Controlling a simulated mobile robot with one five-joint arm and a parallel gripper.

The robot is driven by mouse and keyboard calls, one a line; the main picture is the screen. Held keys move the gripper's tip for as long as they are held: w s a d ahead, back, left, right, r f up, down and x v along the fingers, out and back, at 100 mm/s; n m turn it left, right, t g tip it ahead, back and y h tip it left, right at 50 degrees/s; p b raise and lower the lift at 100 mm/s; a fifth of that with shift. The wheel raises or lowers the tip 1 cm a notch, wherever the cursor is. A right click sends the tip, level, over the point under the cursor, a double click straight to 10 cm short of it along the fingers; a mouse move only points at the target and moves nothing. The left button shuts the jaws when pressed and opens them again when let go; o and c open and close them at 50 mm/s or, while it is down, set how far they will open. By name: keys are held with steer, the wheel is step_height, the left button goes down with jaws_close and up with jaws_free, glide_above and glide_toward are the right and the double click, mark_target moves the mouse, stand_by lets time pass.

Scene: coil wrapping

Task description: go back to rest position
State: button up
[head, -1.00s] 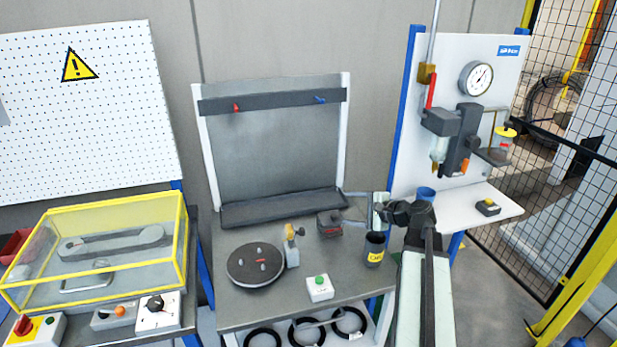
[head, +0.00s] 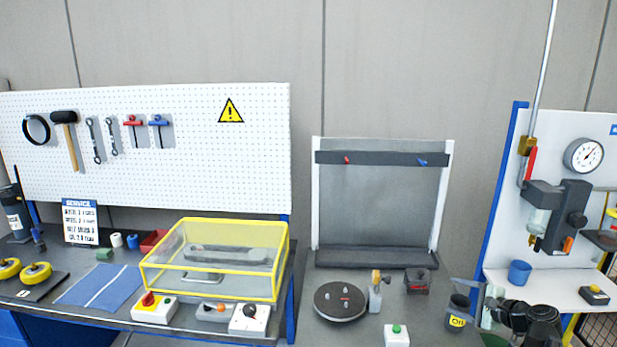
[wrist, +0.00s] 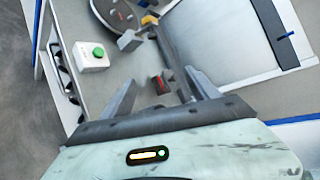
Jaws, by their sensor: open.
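My gripper (head: 474,298) is low at the right in the head view, next to the dark cup (head: 457,314) with a yellow label. In the wrist view my gripper (wrist: 162,92) has its two fingers wide apart, with nothing held between them. Past the fingertips are a dark block with a red mark (wrist: 163,82) and the bench top. My folded arm hides part of the bench to the right of the cup.
The middle bench holds a black turntable (head: 340,301), a white box with a green button (head: 397,335) and a dark block (head: 417,281). A yellow-framed clear cover (head: 216,258) stands on the left bench. A gauge panel (head: 584,155) with a blue cup (head: 520,272) is at right.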

steer(key=a+f+n+g+y, duration=0.1)
steer(key=a+f+n+g, duration=0.25)
steer(key=a, duration=1.05)
steer(key=a+f+n+g+y, duration=0.15)
steer(key=a+n, duration=0.25)
steer(key=a, duration=1)
steer(key=s+a+f+n+g+h, duration=0.3)
steer(key=s+a+f+n+g, duration=0.15)
steer(key=s+f, duration=0.25)
steer(key=s+d+f+n+g+h, duration=0.2)
steer(key=s+d+n+h, duration=0.3)
steer(key=s+d, duration=0.1)
steer(key=shift+d+f+n, duration=0.25)
steer(key=shift+d+n, duration=0.15)
steer(key=shift+d, duration=0.35)
